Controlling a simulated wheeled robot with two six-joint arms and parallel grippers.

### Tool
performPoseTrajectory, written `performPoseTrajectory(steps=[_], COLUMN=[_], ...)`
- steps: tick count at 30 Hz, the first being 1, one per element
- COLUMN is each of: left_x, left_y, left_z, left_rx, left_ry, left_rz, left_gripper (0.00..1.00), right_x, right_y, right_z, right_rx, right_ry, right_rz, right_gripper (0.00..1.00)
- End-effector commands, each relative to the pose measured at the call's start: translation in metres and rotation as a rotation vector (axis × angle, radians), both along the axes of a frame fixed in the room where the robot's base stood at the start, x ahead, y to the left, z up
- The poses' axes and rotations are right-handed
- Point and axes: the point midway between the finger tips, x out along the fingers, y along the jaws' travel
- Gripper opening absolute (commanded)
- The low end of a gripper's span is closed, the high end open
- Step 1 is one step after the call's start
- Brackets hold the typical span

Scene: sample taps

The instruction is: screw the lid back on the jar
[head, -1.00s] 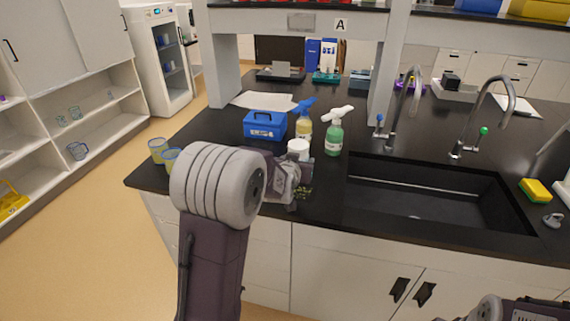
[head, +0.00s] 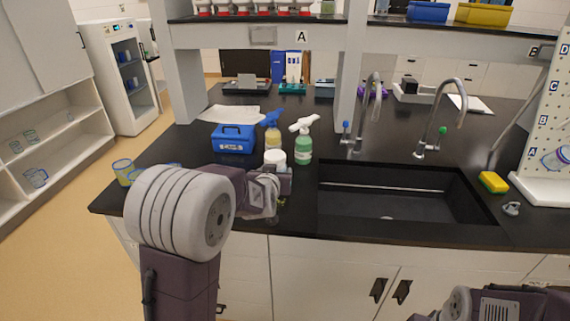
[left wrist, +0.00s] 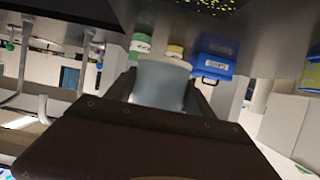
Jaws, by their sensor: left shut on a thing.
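A white round jar or lid (head: 275,157) shows just above my left gripper, in front of the spray bottles. My left gripper (head: 278,182) is over the front part of the black counter, seen from behind, its tips partly hidden by my wrist. In the left wrist view, which is upside down, a pale whitish cylinder (left wrist: 162,83) sits between the two fingers, and the gripper (left wrist: 160,88) is shut on it. I cannot tell whether this cylinder is the jar, the lid or both. A separate second part does not show clearly. My right arm is at the lower right; its gripper is out of view.
A green spray bottle (head: 304,146) and a yellow one (head: 272,138) stand just behind, with a blue box (head: 233,139) to their left. A glass beaker (head: 123,172) is near the left edge. The sink (head: 400,195) opens to the right. Clear counter lies between.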

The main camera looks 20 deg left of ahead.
Motion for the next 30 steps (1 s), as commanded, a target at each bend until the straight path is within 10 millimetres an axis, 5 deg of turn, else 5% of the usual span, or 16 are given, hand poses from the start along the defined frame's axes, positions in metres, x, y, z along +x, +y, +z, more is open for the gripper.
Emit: performPoseTrajectory(steps=[8, 30], left_x=[-0.008, -0.072], left_y=[-0.017, -0.151], left_z=[-0.002, -0.018], left_rx=[0.001, 0.000], left_ry=[-0.001, -0.002], left_rz=[-0.053, -0.474], left_gripper=[0.00, 0.00], right_x=[0.000, 0.000], right_y=[0.000, 0.000], right_z=[0.000, 0.000], right_rx=[0.000, 0.000], right_ry=[0.000, 0.000], right_rz=[0.000, 0.000], right_gripper=[0.87, 0.87])
